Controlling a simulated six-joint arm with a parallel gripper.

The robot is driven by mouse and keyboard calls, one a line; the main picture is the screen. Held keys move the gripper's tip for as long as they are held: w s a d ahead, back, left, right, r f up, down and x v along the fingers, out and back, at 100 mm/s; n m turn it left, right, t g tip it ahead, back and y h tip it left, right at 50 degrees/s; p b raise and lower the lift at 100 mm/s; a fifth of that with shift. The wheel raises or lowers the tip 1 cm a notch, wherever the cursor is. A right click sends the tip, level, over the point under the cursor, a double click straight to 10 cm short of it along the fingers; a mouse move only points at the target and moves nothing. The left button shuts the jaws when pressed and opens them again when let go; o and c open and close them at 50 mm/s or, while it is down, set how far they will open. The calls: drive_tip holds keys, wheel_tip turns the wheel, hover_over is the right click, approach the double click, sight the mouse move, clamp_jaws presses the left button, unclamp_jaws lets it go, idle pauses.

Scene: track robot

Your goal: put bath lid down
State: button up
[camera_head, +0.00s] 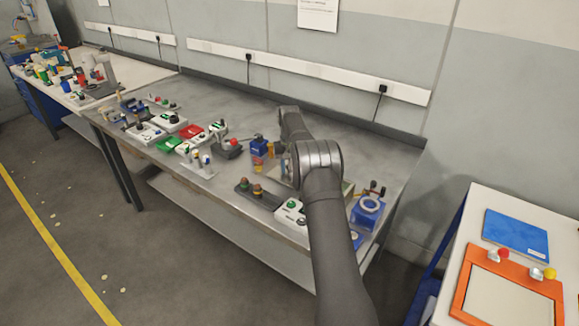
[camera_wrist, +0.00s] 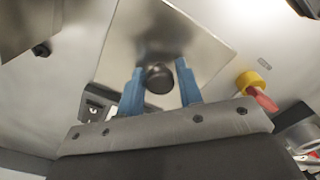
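The bath lid (camera_wrist: 205,40) is a flat, square metal plate with a dark round knob (camera_wrist: 159,79) in the wrist view. My gripper (camera_wrist: 160,66) has two blue fingers, one on each side of this knob. The lid lies just beyond the fingertips and fills the upper middle of the wrist view. In the head view my arm hides the gripper, and I cannot make out the lid. I cannot identify the bath in either view.
The grey workbench (camera_head: 325,125) has clear metal surface towards its back. Several small devices crowd its left part. A blue unit with a white ring (camera_head: 367,208) stands at its right end. A yellow-collared red piece (camera_wrist: 255,88) is close right of the lid.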

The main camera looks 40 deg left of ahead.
drive_tip(key=shift+o, duration=1.1)
drive_tip(key=shift+r, duration=0.1)
wheel_tip(320, 180, up, 12)
drive_tip(key=shift+r, duration=0.15)
wheel_tip(320, 180, down, 12)
drive_tip(key=shift+r, duration=1.8)
drive_tip(key=shift+f, duration=0.1)
